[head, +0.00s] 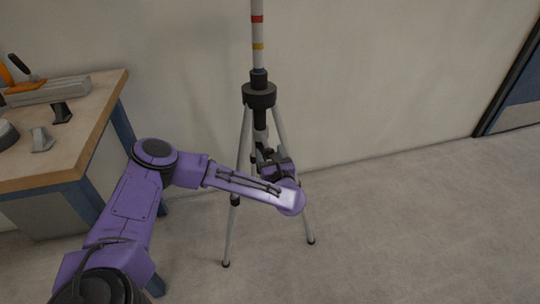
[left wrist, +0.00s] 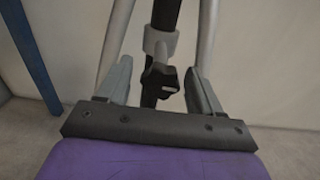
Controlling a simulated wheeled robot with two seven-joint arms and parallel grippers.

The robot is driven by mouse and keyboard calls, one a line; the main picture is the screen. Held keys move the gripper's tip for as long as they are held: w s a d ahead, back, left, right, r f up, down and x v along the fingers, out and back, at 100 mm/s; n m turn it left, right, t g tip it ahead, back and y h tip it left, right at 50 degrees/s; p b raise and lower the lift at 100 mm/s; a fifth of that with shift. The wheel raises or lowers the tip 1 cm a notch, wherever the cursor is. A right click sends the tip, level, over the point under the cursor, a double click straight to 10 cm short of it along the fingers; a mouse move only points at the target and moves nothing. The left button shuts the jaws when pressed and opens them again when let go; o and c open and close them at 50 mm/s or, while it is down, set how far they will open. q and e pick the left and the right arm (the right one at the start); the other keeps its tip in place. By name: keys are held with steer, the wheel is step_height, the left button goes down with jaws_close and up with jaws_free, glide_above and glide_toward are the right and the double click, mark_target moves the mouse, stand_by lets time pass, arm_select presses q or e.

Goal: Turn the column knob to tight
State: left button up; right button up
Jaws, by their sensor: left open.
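The tripod stands against the wall, with a black head collar (head: 259,95) and a column (head: 257,35) banded red and yellow above it. In the left wrist view, a black column knob (left wrist: 160,82) with several lobes sits below a grey clamp collar (left wrist: 160,43) on the dark lower column (left wrist: 166,14). My left gripper (left wrist: 158,70) is open, with one finger on each side of the knob and visible gaps to both. In the head view my left wrist largely hides the knob. My right gripper is not in view.
The tripod's pale legs (head: 295,190) spread around the column, close to my left gripper. A workbench (head: 85,140) with tools stands at the left. The floor (head: 410,220) to the right is clear, with a blue door at the far right.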

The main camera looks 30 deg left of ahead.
arm_select(q)
steer(key=c, duration=1)
steer(key=shift+r+m, duration=0.1)
steer(key=shift+m, duration=0.4)
steer(key=o, duration=1)
